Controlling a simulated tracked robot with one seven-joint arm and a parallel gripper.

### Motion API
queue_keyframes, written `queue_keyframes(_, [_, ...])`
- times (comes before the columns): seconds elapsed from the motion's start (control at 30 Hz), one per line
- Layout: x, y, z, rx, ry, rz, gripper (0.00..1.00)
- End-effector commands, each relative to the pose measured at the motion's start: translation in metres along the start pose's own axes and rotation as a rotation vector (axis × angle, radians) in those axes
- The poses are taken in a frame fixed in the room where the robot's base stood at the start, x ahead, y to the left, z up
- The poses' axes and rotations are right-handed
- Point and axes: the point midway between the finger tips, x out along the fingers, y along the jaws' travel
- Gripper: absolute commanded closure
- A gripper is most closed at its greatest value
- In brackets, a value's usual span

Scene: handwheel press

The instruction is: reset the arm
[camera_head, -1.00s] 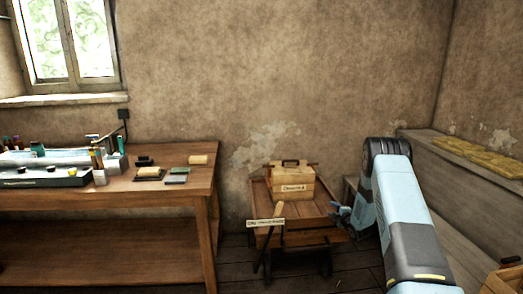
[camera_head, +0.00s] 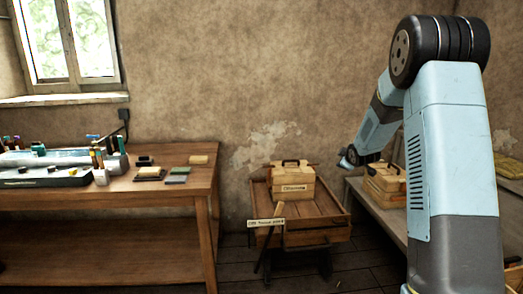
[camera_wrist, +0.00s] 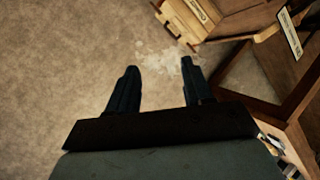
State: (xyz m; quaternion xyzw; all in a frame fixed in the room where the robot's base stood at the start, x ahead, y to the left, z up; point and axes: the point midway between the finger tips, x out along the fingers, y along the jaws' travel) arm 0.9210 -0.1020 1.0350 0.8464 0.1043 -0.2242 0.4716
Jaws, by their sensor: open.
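My arm rises at the right of the head view, bent at a dark ringed joint, with its forearm slanting down to the left. My gripper shows in the wrist view (camera_wrist: 160,66) with its two dark fingers apart and nothing between them. Beyond the fingertips is bare plaster wall. In the head view the end of the arm is small and dark, in front of the wall above and right of the cart (camera_head: 318,238), and the fingers are hard to make out there.
A labelled wooden box (camera_head: 293,183) with a handle stands on the cart. A second wooden box (camera_head: 385,187) sits on the bench (camera_head: 393,226) at right, partly behind my arm. A wooden table (camera_head: 110,205) with bottles, trays and blocks stands at left. Dark floor shows between table and cart.

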Motion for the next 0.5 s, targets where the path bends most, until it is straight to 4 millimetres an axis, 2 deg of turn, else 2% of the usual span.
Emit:
queue_keyframes(0.03, [-0.017, 0.006, -0.006, 0.023, -0.011, -0.002, 0.49])
queue_keyframes(0.23, [-0.081, 0.016, -0.021, 0.138, -0.074, -0.033, 0.49])
queue_keyframes(0.5, [-0.169, 0.015, -0.034, 0.297, -0.155, -0.075, 0.49])
